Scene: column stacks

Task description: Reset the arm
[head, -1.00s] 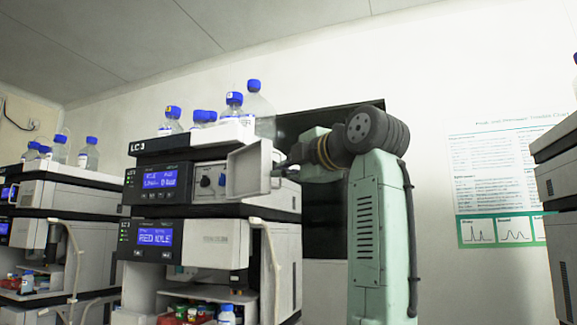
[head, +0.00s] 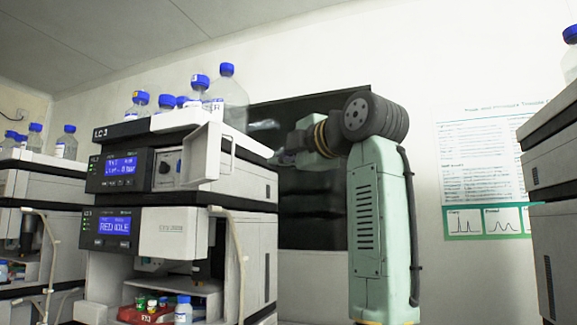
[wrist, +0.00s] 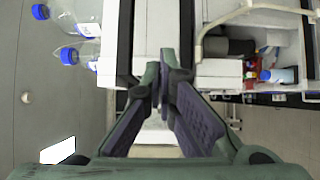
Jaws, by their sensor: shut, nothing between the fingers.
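My gripper (wrist: 163,80) shows in the wrist view with its fingertips together and nothing between them. In the head view my green arm stands right of the LC 3 stack (head: 180,215), and its wrist end reaches left toward the stack's upper right side. The gripper end (head: 280,158) is small there and partly hard to make out against the dark panel. An open, pale door (head: 207,153) stands out from the upper module of the stack, left of the gripper and apart from it.
Several blue-capped bottles (head: 228,95) stand on top of the stack. A dark wall panel (head: 312,215) is behind my arm. Another stack (head: 555,200) is at the right edge, and one (head: 40,205) at the left. A red tray (head: 140,316) with vials sits low in the LC 3 stack.

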